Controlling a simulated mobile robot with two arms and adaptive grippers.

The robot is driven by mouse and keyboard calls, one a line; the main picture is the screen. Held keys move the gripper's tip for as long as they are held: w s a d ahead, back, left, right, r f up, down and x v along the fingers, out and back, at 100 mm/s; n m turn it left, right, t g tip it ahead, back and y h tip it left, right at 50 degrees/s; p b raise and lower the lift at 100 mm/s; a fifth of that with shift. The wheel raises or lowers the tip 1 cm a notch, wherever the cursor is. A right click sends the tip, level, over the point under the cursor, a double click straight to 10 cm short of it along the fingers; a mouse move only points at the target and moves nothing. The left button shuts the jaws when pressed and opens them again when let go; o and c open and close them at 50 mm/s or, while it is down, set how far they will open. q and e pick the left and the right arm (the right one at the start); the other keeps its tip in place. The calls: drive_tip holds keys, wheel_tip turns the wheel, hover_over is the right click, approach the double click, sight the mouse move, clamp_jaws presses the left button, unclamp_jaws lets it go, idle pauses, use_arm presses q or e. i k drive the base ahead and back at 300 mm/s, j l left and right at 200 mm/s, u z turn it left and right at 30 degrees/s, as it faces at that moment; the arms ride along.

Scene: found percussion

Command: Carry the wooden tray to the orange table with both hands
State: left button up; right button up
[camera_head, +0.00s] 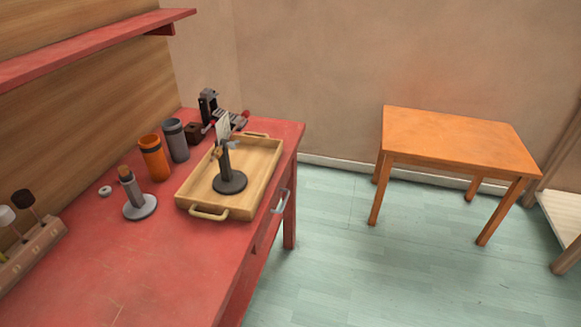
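The wooden tray (262,160) lies on the red workbench (130,265), close to its right edge. It is light wood with a raised rim. One handle (209,213) is at its near end and another (256,135) at its far end. A dark stand (230,181) with a round base and small metal parts on top stands in the tray. The orange table (455,137) stands apart to the right, against the wall, and its top is bare. Neither of my grippers shows in the head view.
An orange cup (154,158), a grey cup (174,140) and a grey round-based stand (139,203) stand left of the tray. A vise-like device (209,106) is behind it. A red shelf (90,42) overhangs the left. Open greenish floor (340,270) separates bench and table.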

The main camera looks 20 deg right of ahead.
sight(454, 136)
drive_tip(key=z, duration=0.2)
drive_tip(key=i+l+u, duration=0.1)
drive_tip(key=u, duration=0.35)
drive_tip(key=l+u, duration=0.15)
drive_tip(key=u, duration=0.3)
drive_tip(key=i+l+u, duration=0.1)
drive_tip(key=u, duration=0.35)
drive_tip(key=l, duration=0.1)
